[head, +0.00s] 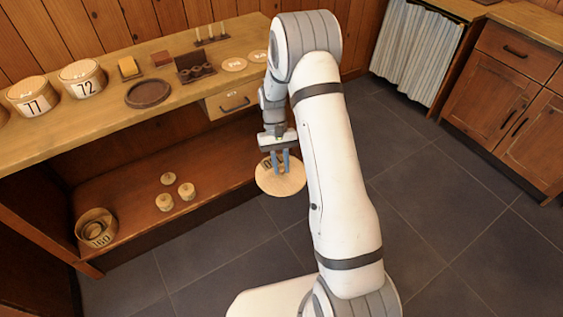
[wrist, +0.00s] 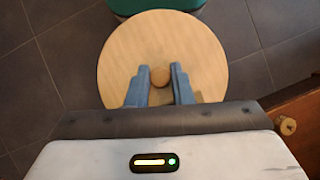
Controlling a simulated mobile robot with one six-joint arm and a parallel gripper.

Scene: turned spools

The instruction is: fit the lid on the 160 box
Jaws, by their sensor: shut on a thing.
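The round pale wooden lid (head: 275,185) hangs in the air over the floor, in front of the lower shelf's right end. A dark marking on it is partly hidden. My gripper (head: 281,170) is shut on the lid's small round knob. In the wrist view, the two blue fingers (wrist: 160,78) stand either side of the knob, and the lid (wrist: 205,55) looks whole and roughly level. The 160 box (head: 103,239) is a round wooden box at the left end of the lower shelf. It appears open on top, with its number facing front; what is inside is unclear.
Several pale spools (head: 165,202) stand mid-shelf on the lower shelf (head: 130,215), right of the box. The floor in front is clear.

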